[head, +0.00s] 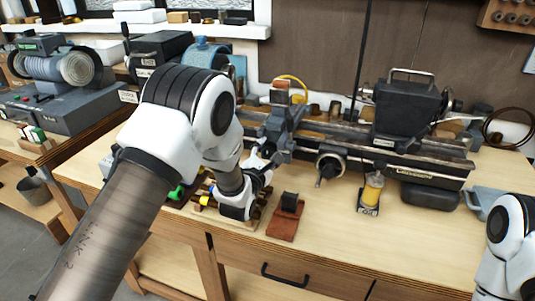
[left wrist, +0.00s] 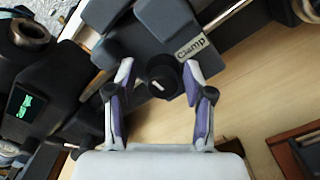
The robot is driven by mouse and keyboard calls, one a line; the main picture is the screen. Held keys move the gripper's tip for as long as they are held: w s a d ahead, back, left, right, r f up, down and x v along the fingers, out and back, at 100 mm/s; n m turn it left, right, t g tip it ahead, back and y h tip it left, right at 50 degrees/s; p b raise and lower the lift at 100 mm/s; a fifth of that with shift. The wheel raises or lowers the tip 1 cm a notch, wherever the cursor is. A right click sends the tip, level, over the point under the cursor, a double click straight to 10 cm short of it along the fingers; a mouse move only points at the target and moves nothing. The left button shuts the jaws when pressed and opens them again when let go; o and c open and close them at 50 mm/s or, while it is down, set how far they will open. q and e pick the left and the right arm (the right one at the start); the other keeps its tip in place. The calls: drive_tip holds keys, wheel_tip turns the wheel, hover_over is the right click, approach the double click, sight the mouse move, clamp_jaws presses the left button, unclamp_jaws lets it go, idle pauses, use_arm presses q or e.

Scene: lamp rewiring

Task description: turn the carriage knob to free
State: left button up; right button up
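In the left wrist view, a round black knob (left wrist: 161,82) with a short white mark sits on the near face of a dark grey block (left wrist: 165,32) labelled "Clamp". My left gripper (left wrist: 160,72) is open, with one finger on each side of the knob. Gaps show between the fingers and the knob. In the head view my left gripper (head: 263,166) is at the front of the lathe (head: 420,165), near its left end; the knob cannot be made out there. Of my right arm only a link shows at the lower right; its gripper is out of view.
A small rust-red stand with a black block (head: 285,222) is on the bench right of my left gripper. A lathe handwheel (head: 328,166) and a yellow bottle (head: 372,188) are farther right. The front right of the bench (head: 400,245) is clear.

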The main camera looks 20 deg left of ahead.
use_arm(q)
drive_tip(key=shift+f, duration=0.2)
drive_tip(key=shift+s, duration=0.1)
drive_tip(key=shift+s, duration=0.25)
drive_tip(key=s, duration=1.1)
drive_tip(key=shift+s+a, duration=0.2)
